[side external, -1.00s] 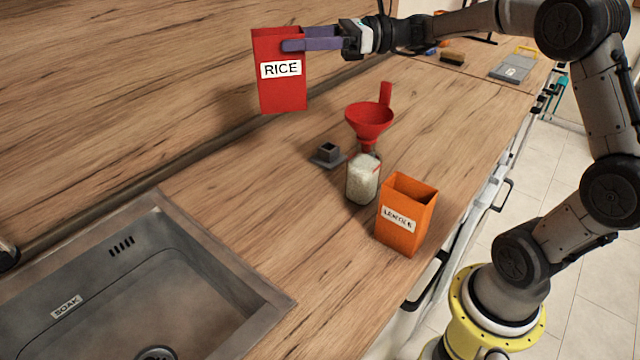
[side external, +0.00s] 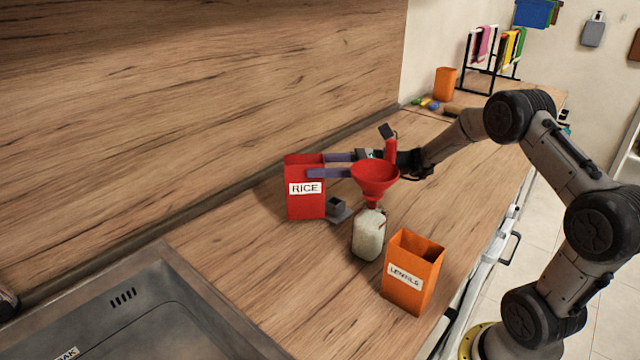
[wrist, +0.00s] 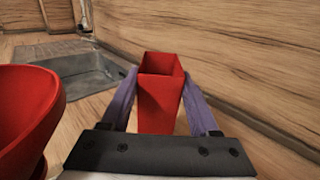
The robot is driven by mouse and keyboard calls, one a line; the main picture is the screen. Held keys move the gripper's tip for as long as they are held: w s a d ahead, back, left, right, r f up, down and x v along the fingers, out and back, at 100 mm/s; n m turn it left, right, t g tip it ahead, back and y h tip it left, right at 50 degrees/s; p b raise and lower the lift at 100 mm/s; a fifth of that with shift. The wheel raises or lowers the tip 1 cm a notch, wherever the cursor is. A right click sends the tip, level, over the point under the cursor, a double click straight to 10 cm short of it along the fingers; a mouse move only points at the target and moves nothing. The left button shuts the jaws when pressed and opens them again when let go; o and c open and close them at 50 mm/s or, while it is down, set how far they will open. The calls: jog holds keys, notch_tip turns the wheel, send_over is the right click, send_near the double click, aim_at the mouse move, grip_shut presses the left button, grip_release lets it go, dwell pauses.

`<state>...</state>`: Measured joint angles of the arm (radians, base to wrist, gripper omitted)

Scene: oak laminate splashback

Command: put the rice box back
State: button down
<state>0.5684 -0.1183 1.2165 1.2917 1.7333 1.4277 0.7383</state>
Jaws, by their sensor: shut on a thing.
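The red rice box (side external: 305,204), labelled RICE, is upright with an open top, at or just above the counter near the splashback. My gripper (side external: 316,166) has its purple fingers shut on the box's upper part, one on each side. The wrist view shows the box (wrist: 160,108) between the fingers of my gripper (wrist: 160,78). A glass jar (side external: 368,236) of white grains stands to its right with a red funnel (side external: 375,178) in its mouth. I cannot tell whether the box's base touches the counter.
A small grey block on a plate (side external: 338,208) is close beside the box. An orange lentils box (side external: 409,285) stands near the front edge. The sink (side external: 150,310) is front left. The funnel (wrist: 25,105) is close on the left in the wrist view.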

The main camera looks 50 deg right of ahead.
aim_at(320, 183)
jog(key=shift+f, duration=2.3)
jog(key=shift+c, duration=0.6)
grip_release()
jog(key=v, duration=1.1)
jog(key=shift+o, duration=0.4)
jog(key=shift+s+d, duration=0.35)
